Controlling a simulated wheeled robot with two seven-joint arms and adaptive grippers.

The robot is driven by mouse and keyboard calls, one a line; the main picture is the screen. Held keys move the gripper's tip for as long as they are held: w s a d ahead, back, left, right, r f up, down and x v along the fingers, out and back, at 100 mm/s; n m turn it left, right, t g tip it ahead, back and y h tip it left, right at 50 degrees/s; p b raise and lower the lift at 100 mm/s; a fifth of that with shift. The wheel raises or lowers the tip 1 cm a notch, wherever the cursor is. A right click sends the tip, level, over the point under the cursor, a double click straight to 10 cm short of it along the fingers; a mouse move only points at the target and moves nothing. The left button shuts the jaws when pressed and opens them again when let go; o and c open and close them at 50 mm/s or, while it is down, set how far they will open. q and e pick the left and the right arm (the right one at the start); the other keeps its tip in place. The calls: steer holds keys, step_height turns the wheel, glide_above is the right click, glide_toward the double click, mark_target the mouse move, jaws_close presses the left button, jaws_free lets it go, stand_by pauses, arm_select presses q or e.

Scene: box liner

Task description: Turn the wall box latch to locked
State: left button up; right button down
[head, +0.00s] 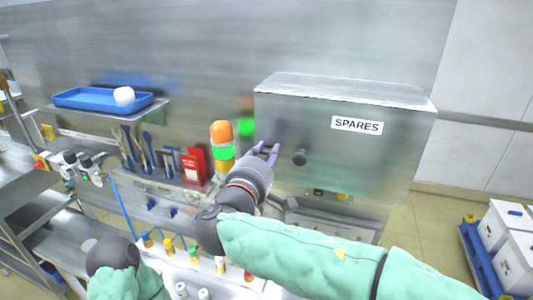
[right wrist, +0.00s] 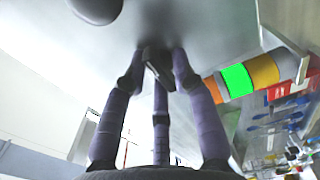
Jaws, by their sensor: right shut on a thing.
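My right gripper (head: 266,151) is at the left part of the box front, left of the knob. In the right wrist view, its purple fingers (right wrist: 158,75) are closed around a small dark latch handle (right wrist: 154,58). The fingers partly cover the latch, and I cannot tell whether it is locked. My left gripper is not in view.
A signal light (head: 222,140) with orange and lit green bands stands just left of my right gripper. A shelf with a blue tray (head: 85,98), hanging tools and a red holder (head: 194,165) are further left.

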steer(key=shift+r, duration=0.3)
steer(key=n, duration=0.4)
steer(key=shift+r, duration=0.1)
steer(key=n+p, duration=0.1)
steer(key=n, duration=0.3)
steer(key=shift+r+n, duration=0.1)
steer(key=shift+n, duration=0.3)
steer(key=n+p, duration=0.3)
steer(key=n, duration=0.1)
steer(key=shift+a+f+n+p, duration=0.1)
steer(key=shift+f+n+p, duration=0.1)
steer(key=shift+n+p, duration=1.8)
steer(key=shift+n+b, duration=0.4)
steer(key=shift+n, duration=0.2)
steer(key=shift+f, duration=0.1)
